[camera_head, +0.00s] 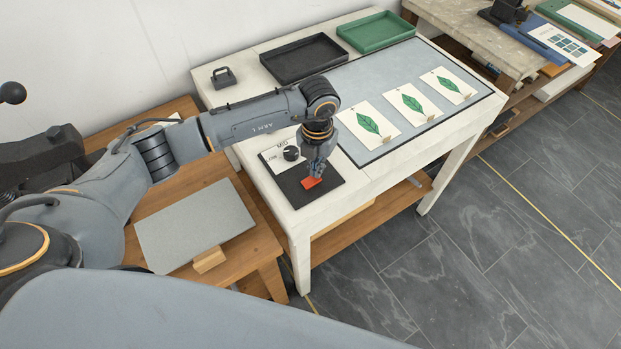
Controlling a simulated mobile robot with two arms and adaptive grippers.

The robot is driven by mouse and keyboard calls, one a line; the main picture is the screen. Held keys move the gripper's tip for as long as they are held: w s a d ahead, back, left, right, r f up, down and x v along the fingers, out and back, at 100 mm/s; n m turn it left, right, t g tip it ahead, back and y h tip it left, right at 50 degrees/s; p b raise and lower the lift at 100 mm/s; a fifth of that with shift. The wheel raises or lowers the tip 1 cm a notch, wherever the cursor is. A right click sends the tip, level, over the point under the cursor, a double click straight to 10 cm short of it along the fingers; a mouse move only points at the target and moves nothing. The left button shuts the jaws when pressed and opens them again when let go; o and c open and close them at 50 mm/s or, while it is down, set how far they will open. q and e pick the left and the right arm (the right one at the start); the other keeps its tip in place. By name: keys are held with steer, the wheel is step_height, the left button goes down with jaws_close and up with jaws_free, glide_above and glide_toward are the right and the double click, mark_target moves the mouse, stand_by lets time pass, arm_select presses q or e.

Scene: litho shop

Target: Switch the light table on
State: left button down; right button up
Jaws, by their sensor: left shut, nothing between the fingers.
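The light table (379,170) is a white table with a grey-blue panel (373,84) set in its top. The panel looks dull, with no clear glow. A dark control plate (326,200) lies at its near left corner, with a black round knob (291,153) and an orange-red switch (311,183). My left gripper (317,174) is shut and points down right at the switch. Its fingertips seem to touch or nearly touch it; I cannot tell which. The gripper hides part of the plate. My right gripper is not in view.
Several cards with green leaf prints (411,103) lie on the panel. A black tray (303,58) and a green tray (376,32) stand along the back. A wooden table (178,203) with a grey slab (196,226) stands to the left. Open floor (460,255) lies at right.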

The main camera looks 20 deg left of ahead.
arm_select(q)
steer(key=shift+f+b, duration=0.65)
steer(key=shift+f, duration=0.25)
steer(key=shift+r, duration=0.1)
steer(key=shift+r+p, duration=2.2)
steer(key=shift+r, duration=1.3)
steer(key=shift+f, duration=0.15)
